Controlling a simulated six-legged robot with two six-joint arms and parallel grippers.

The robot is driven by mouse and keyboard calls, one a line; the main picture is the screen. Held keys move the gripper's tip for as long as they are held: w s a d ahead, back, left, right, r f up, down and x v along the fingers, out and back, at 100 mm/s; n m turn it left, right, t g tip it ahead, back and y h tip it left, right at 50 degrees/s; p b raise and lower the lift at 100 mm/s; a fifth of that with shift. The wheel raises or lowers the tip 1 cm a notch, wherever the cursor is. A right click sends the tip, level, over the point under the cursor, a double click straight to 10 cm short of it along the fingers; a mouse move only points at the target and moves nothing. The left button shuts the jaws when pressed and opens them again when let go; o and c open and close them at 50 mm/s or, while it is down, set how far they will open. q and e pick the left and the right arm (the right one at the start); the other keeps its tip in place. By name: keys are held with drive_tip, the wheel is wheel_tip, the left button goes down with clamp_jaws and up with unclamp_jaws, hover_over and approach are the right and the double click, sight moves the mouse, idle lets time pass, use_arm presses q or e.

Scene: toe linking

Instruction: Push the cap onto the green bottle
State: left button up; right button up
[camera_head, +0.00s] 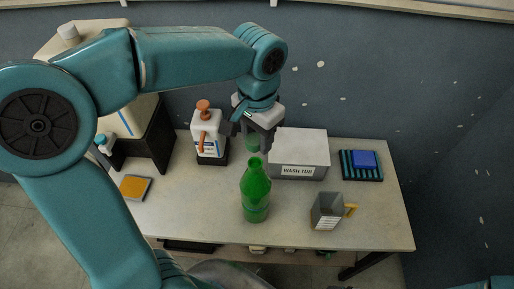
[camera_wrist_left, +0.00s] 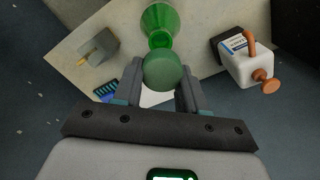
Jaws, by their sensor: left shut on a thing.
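The green bottle (camera_head: 256,192) stands upright and open-topped on the table, near its middle. My left gripper (camera_head: 252,138) is above and behind the bottle, pointing down. It is shut on a round green cap (camera_head: 252,145), which the fingers partly hide in the head view. In the left wrist view the cap (camera_wrist_left: 166,71) sits between the two fingers, and the bottle (camera_wrist_left: 160,20) shows just beyond it. The cap looks apart from the bottle's mouth in the head view. My right gripper is out of view.
A white pump dispenser (camera_head: 207,142) stands left of my gripper. A grey wash tub (camera_head: 300,155) is close on its right.

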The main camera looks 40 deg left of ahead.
sight(258, 164)
use_arm(q)
drive_tip(key=shift+w+d, duration=0.1)
drive_tip(key=shift+f, duration=0.2)
drive_tip(key=shift+f+b, duration=0.65)
drive_tip(key=shift+b, duration=0.05)
wheel_tip(258, 164, down, 2)
drive_tip(key=shift+f+b, duration=0.1)
drive_tip(key=shift+b, duration=0.65)
drive_tip(key=shift+f+b, duration=0.5)
drive_tip(key=shift+f, duration=0.1)
drive_tip(key=shift+f+b, duration=0.3)
drive_tip(key=shift+f, duration=0.15)
drive_tip(key=o, duration=1.1)
drive_tip(key=shift+r, duration=0.1)
